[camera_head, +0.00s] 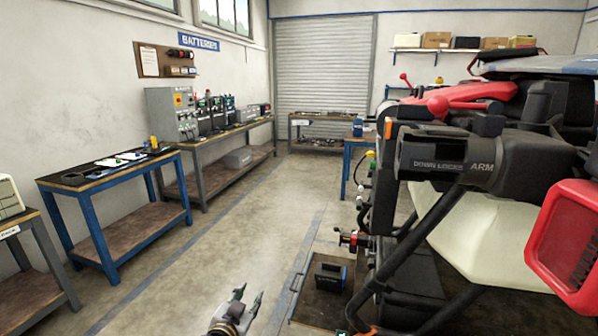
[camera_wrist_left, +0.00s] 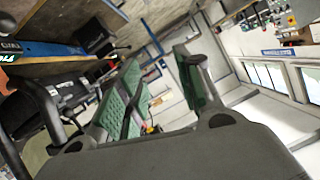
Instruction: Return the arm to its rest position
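My left gripper (camera_head: 246,303) shows at the bottom of the head view, its fingers pointing up and slightly right, with a visible gap between them. In the left wrist view its two green-padded fingers (camera_wrist_left: 160,88) are spread apart with nothing between them. The gripper is in the open air left of the drone (camera_head: 480,215), apart from it. My right gripper does not show in the head view.
The drone, with red arms and dark struts, fills the right side. A tray (camera_head: 292,284) holding a black box (camera_head: 330,272) lies on the floor beside it. A blue-legged bench (camera_head: 95,232) and a charger bench (camera_head: 193,160) line the left. The floor between is clear.

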